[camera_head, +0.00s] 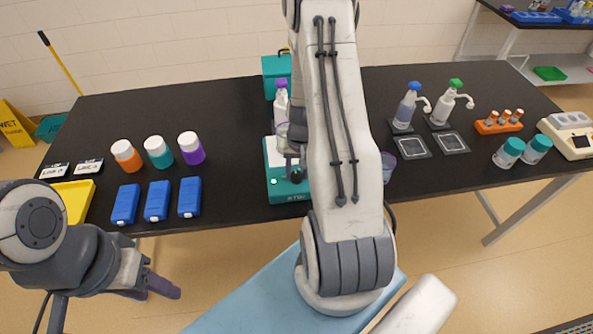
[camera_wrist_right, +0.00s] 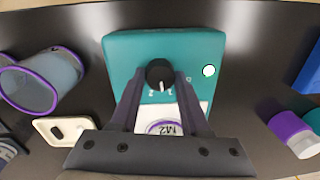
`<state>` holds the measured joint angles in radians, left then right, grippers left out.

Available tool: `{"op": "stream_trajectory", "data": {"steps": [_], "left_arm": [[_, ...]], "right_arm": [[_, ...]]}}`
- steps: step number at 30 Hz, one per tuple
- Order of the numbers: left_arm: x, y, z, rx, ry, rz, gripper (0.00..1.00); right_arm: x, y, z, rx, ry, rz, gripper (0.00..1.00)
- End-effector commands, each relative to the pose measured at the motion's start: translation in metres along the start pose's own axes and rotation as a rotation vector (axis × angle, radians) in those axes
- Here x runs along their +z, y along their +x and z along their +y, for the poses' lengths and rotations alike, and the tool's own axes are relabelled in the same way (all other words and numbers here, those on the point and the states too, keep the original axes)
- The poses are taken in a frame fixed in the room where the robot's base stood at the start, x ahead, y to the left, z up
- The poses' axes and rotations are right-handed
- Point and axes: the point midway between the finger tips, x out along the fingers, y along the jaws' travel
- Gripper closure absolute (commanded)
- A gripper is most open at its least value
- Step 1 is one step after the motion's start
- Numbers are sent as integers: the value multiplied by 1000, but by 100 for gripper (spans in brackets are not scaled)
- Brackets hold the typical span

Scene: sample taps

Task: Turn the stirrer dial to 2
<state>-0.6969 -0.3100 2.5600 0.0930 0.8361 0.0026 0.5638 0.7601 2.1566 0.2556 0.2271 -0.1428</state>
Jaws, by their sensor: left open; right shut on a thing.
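The teal stirrer (camera_head: 284,195) stands near the table's front edge, its plate partly behind my right arm; it fills the middle of the right wrist view (camera_wrist_right: 207,48). Its black dial (camera_wrist_right: 160,72) sits between the fingertips of my right gripper (camera_wrist_right: 160,78), which is shut on it. A white pointer line on the dial points toward the bottom of that view. Small marks ring the dial, too blurred to read surely. A white round spot (camera_wrist_right: 209,71) is beside it. My left gripper (camera_head: 160,287) is open and empty, off the table's front edge.
Blue boxes (camera_head: 157,201) and capped bottles (camera_head: 158,152) stand left of the stirrer. A purple-rimmed beaker (camera_wrist_right: 42,82) is close beside it. Pump bottles (camera_head: 407,106) and teal-capped jars (camera_head: 509,153) stand right. The table between stirrer and blue boxes is clear.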

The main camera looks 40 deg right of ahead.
Motion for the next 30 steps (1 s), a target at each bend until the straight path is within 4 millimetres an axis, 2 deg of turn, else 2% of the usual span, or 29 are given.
{"op": "stream_trajectory", "data": {"steps": [6,15,30], "left_arm": [[0,-8,1,0,0,0,50],[-1,-15,1,0,1,0,50],[-1,-18,1,0,2,0,50]], "right_arm": [[-1,-3,-1,-1,188,13,100],[-1,-2,-1,-1,376,26,100],[-2,-1,-1,-2,469,33,100]]}}
